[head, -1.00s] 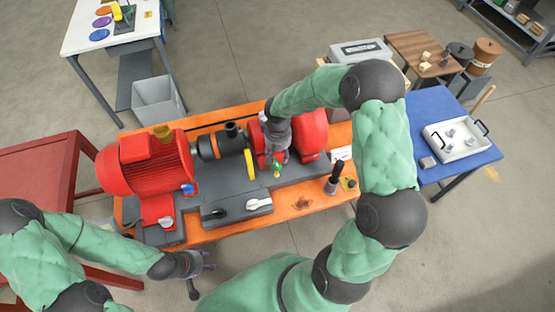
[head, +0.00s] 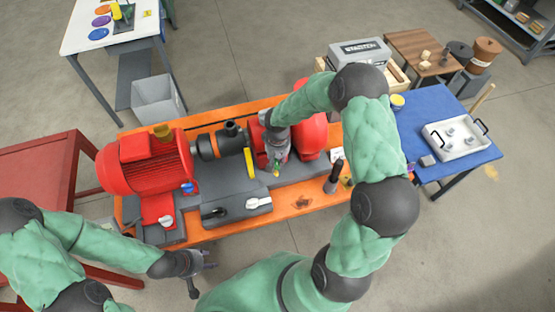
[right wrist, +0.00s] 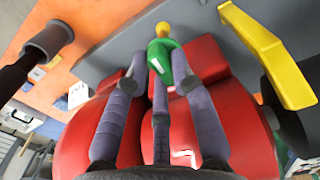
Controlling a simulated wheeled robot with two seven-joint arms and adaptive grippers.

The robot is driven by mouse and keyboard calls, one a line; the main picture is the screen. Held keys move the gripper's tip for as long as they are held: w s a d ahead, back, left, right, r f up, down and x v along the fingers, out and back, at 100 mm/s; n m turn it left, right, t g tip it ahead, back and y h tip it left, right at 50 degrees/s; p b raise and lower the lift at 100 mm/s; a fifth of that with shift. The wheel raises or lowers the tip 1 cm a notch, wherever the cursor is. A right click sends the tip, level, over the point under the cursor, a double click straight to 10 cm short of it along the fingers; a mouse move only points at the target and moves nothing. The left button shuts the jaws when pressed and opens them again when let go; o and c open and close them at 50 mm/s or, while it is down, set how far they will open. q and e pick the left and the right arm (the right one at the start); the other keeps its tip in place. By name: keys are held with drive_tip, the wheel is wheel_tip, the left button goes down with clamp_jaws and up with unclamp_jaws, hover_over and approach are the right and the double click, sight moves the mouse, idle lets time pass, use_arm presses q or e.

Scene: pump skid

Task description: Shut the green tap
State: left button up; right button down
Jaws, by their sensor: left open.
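The green tap (right wrist: 180,66) has a green handle with a yellow end. It sits in front of the red pump casing in the right wrist view, and a little green shows in the head view (head: 276,171). My right gripper (right wrist: 160,68) is at the tap, its fingers pointing at it and partly covering it. The fingertips lie around or just in front of the handle; I cannot tell whether they grip it. My left gripper (head: 208,260) is open and empty off the near edge of the orange bench, away from the tap.
The orange bench (head: 300,205) carries a red motor (head: 145,165), a yellow lever (head: 249,162), a blue knob (head: 188,187), a white handle (head: 258,202) and a dark upright handle (head: 335,172) right of the tap. A blue table (head: 425,110) with a white tray (head: 465,147) stands right.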

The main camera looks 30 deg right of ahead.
drive_tip(key=shift+f+m+b, duration=0.15)
drive_tip(key=shift+m+b, duration=0.45)
drive_tip(key=shift+b, duration=0.3)
drive_tip(key=m+b, duration=0.6)
drive_tip(key=b, duration=0.2)
drive_tip(key=shift+s+a+m, duration=0.1)
drive_tip(key=shift+s+m, duration=0.05)
drive_tip(key=shift+m, duration=0.15)
drive_tip(key=m+b, duration=0.4)
drive_tip(key=m, duration=0.1)
drive_tip(key=shift+a+m, duration=0.1)
drive_tip(key=shift+m, duration=0.2)
drive_tip(key=m+b, duration=0.2)
drive_tip(key=m, duration=0.2)
drive_tip(key=shift+a+m, duration=0.1)
drive_tip(key=shift+m, duration=0.2)
drive_tip(key=shift+r, duration=0.2)
drive_tip(key=c, duration=1)
unclamp_jaws()
drive_tip(key=shift+c, duration=0.2)
